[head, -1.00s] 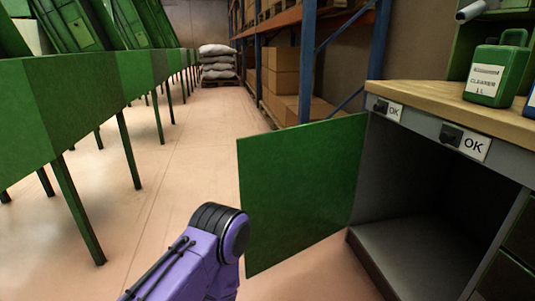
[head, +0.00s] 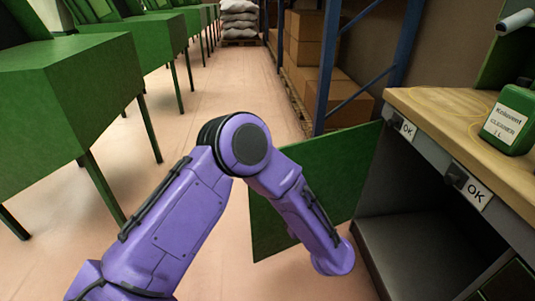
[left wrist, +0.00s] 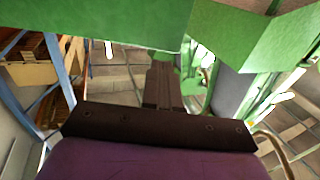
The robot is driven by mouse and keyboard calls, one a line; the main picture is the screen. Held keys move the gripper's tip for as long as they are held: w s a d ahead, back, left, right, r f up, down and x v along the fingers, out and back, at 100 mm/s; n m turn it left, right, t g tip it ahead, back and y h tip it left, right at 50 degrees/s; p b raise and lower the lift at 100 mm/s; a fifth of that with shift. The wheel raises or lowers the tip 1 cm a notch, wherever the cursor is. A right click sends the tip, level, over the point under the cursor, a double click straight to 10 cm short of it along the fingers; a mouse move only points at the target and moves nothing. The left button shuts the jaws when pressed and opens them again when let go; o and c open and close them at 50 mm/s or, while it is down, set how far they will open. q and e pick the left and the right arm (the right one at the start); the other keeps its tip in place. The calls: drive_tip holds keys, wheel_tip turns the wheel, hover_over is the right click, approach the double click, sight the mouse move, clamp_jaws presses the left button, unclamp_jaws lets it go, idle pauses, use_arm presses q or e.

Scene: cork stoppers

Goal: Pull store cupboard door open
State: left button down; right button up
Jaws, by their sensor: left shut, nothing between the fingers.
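The green store cupboard door (head: 345,170) stands wide open, swung out to the left of the cupboard's dark, empty-looking interior (head: 415,245). My purple left arm reaches in from the left and bends down in front of the door, hiding part of it. Its gripper is out of sight in the head view. In the left wrist view my left gripper (left wrist: 162,66) is shut and empty. A green panel (left wrist: 95,22) crosses the top of that view; I cannot tell whether it is the door or whether the fingers touch it. My right gripper is not in view.
The wooden worktop (head: 430,105) above the cupboard carries a green cleaner can (head: 512,118). Green benches (head: 75,90) line the left. A blue-framed rack (head: 327,75) with boxes and a pallet of sacks (head: 238,18) stand behind. The floor between is clear.

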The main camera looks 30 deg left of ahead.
use_arm(q)
drive_tip(key=b+x, duration=0.1)
drive_tip(key=x, duration=1.3)
drive_tip(key=shift+f, duration=0.15)
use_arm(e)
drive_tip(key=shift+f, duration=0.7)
